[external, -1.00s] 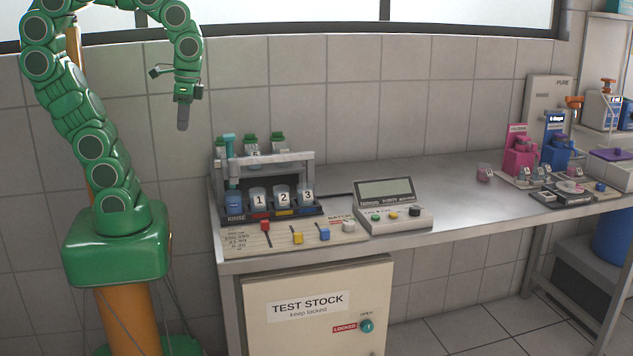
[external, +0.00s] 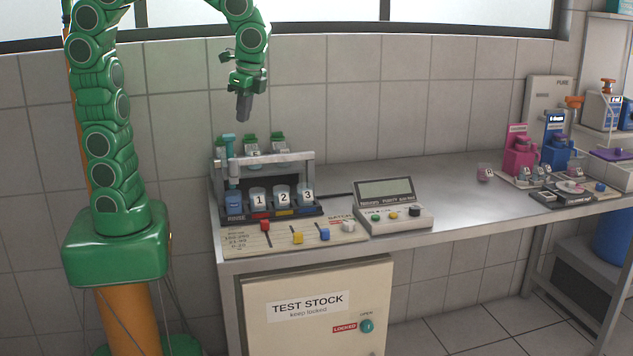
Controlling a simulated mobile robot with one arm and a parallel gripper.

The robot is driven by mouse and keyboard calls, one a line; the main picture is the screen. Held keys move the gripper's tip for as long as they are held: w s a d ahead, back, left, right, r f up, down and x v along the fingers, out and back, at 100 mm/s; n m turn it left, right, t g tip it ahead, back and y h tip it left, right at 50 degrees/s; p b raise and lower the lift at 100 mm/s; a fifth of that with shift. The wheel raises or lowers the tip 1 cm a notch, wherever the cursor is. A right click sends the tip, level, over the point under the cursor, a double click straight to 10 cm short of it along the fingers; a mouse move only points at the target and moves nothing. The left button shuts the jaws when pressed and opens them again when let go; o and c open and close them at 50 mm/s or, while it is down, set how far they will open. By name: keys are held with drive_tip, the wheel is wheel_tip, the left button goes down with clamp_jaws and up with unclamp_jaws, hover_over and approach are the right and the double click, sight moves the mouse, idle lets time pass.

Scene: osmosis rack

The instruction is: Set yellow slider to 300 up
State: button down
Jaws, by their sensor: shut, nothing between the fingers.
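The yellow slider (external: 298,238) is a small yellow knob on the beige control panel (external: 345,238) at the front left of the bench. It sits between the red slider (external: 265,225) and the blue slider (external: 325,234). Scale markings are printed at the panel's left, too small to read surely. My gripper (external: 243,108) is shut and empty. It points down in the air above the rack, well above and left of the yellow slider and apart from it.
A rack (external: 290,157) with numbered containers 1, 2 and 3 stands behind the panel. A grey meter box (external: 393,217) stands right of it. The steel bench (external: 450,195) is clear in the middle. Pink (external: 519,155) and blue (external: 555,150) dispensers stand farther right.

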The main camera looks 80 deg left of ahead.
sight(301, 232)
drive_tip(key=w+d+f+m+t+y, duration=0.1)
drive_tip(key=w+d+f+m, duration=0.15)
drive_tip(key=d, duration=0.55)
drive_tip(key=w+d+f+m, duration=0.1)
drive_tip(key=w+d+m, duration=0.3)
drive_tip(key=d, duration=0.4)
drive_tip(key=w+d+f+m+t+y, duration=0.1)
drive_tip(key=w+d+m, duration=0.25)
drive_tip(key=d, duration=0.45)
wheel_tip(301, 232, down, 13)
drive_tip(key=shift+d+r, duration=0.15)
drive_tip(key=shift+r, duration=0.05)
drive_tip(key=shift+w, duration=0.1)
drive_tip(key=a+f, duration=0.2)
drive_tip(key=f, duration=0.1)
drive_tip(key=a+f, duration=0.2)
drive_tip(key=f, duration=0.1)
drive_tip(key=a+f, duration=0.2)
drive_tip(key=f, duration=0.1)
drive_tip(key=shift+a+f, duration=0.15)
drive_tip(key=shift+a, duration=0.75)
